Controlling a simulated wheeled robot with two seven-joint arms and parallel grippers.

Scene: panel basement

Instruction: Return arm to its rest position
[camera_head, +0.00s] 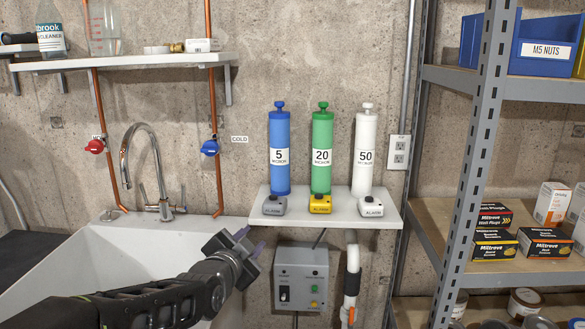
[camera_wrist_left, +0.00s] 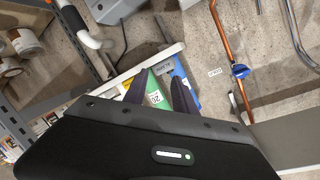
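My left arm reaches in from the lower left in the head view. My left gripper (camera_head: 250,241) is in front of the sink's right edge, below and left of the filter shelf (camera_head: 335,211). In the left wrist view the two dark fingers of the gripper (camera_wrist_left: 160,86) stand apart with nothing held between them. The green filter (camera_wrist_left: 154,99) and blue filter (camera_wrist_left: 181,72) show beyond them, partly hidden by the fingers. My right gripper is in neither view.
The grey control box (camera_head: 301,277) is just right of my gripper. A white sink (camera_head: 110,262) with a tap (camera_head: 155,165) is at left. Blue (camera_head: 279,155), green (camera_head: 321,155) and white (camera_head: 364,155) filters stand on the shelf. A metal rack (camera_head: 478,130) is at right.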

